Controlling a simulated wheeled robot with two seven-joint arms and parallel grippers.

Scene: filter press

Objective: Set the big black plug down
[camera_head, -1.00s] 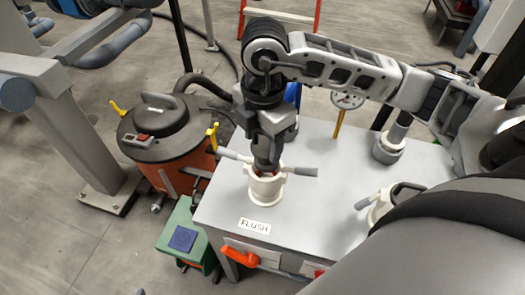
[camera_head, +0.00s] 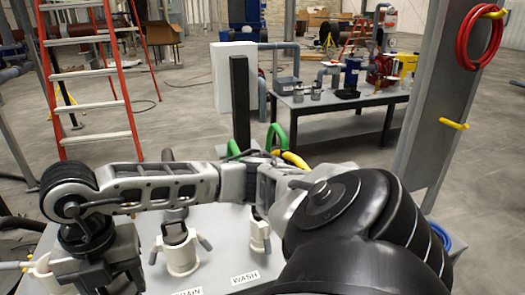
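My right arm comes in from the right and reaches across to the lower left, where its dark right gripper (camera_head: 98,278) is partly cut off by the bottom edge. Its fingertips and anything between them cannot be made out. A white coupling (camera_head: 42,272) with a grey lever stands beside it at the left edge. The middle white coupling (camera_head: 183,258), above a partly hidden label, has a dark looped piece in its mouth. Another white coupling (camera_head: 259,238) stands near the WASH label (camera_head: 245,277). I cannot clearly identify the big black plug. My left gripper is not in view.
The grey tabletop (camera_head: 220,228) holds the couplings. Green (camera_head: 279,134) and yellow hose parts and a black post (camera_head: 240,105) stand behind it. A dark bench (camera_head: 330,106) with small items is farther back.

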